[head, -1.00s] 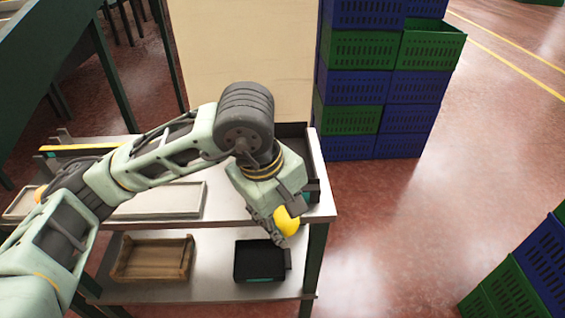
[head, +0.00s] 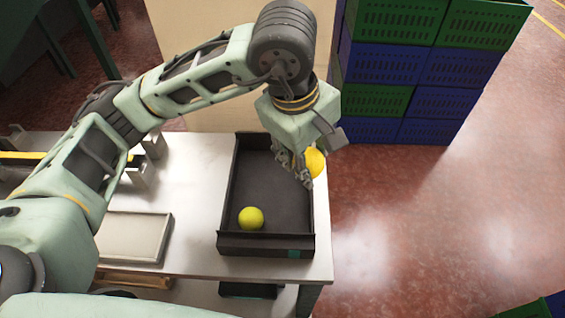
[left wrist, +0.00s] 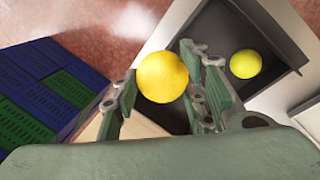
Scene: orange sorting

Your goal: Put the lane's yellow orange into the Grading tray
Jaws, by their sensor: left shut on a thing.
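My left gripper (head: 306,172) is shut on a yellow orange (head: 316,163), which is partly hidden behind the fingers. In the left wrist view the same orange (left wrist: 162,77) sits between the two fingers. In the head view the gripper overlaps the right wall of a dark tray (head: 265,243) on the table; its exact height above the tray cannot be told. A yellow-green orange (head: 251,218) lies inside that tray near its front end, and it also shows in the left wrist view (left wrist: 245,64). I see no readable tray label. My right gripper is not in view.
A shallow pale tray (head: 135,237) lies on the table left of the dark tray. Stacked blue and green crates (head: 410,70) stand behind to the right. A cream panel stands behind the table.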

